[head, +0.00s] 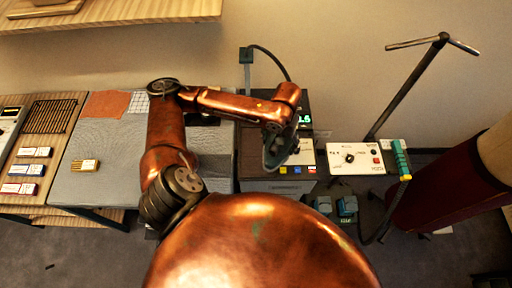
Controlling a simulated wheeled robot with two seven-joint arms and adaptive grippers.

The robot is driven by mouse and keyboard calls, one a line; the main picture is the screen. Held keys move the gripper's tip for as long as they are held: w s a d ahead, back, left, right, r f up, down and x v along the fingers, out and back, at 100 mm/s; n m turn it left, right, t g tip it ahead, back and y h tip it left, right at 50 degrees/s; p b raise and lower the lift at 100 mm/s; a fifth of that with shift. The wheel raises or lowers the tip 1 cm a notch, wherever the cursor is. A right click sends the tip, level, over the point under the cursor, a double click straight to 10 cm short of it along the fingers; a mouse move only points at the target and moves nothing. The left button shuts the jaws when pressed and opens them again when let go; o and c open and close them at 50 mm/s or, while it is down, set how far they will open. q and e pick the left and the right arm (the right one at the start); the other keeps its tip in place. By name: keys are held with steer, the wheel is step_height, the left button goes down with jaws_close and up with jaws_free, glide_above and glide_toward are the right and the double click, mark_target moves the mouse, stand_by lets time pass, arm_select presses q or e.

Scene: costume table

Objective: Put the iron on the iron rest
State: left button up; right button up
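My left arm reaches in from the left and bends over the middle of the table. Its gripper (280,150) points down in front of a dark machine with a green lit display. A dark, teal-tinted shape shows at the gripper; I cannot tell whether it is the fingers or a held thing. The finger opening is not clear. I cannot make out the iron for certain. The iron rest is not clearly identifiable; a dark item (205,119) on the grey ironing surface (110,180) is partly hidden behind my arm. My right gripper is out of view.
A tan-striped block (85,165), orange cloth (106,104) and checked cloth (136,103) lie on the grey surface. A black grid (48,116) is further left. A white control box (355,159), a slanted pole (409,88) and a maroon dress form (440,195) stand right.

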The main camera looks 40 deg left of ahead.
arm_select(q)
steer(key=s+a+n+p, duration=0.3)
steer(key=s+a+p, duration=0.15)
steer(key=s, duration=0.25)
steer(key=s+a+n+p, duration=0.2)
steer(key=s+a+p, duration=0.1)
steer(key=s+p, duration=0.3)
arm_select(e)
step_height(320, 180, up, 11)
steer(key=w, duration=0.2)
arm_select(q)
steer(key=w+a+f+b, duration=0.1)
steer(key=w+f+b, duration=0.2)
steer(key=w, duration=0.1)
steer(key=w+f+b, duration=0.3)
steer(key=b, duration=0.1)
steer(key=w+a+f+b, duration=0.1)
steer(key=w+f+b, duration=0.2)
steer(key=w+b, duration=0.1)
steer(key=shift+w+a+f, duration=0.15)
steer(key=shift+w+a, duration=0.15)
steer(key=shift+w, duration=0.05)
steer(key=shift+w+a+f, duration=0.15)
steer(key=shift+w+f, duration=0.5)
steer(key=shift+f, duration=1.65)
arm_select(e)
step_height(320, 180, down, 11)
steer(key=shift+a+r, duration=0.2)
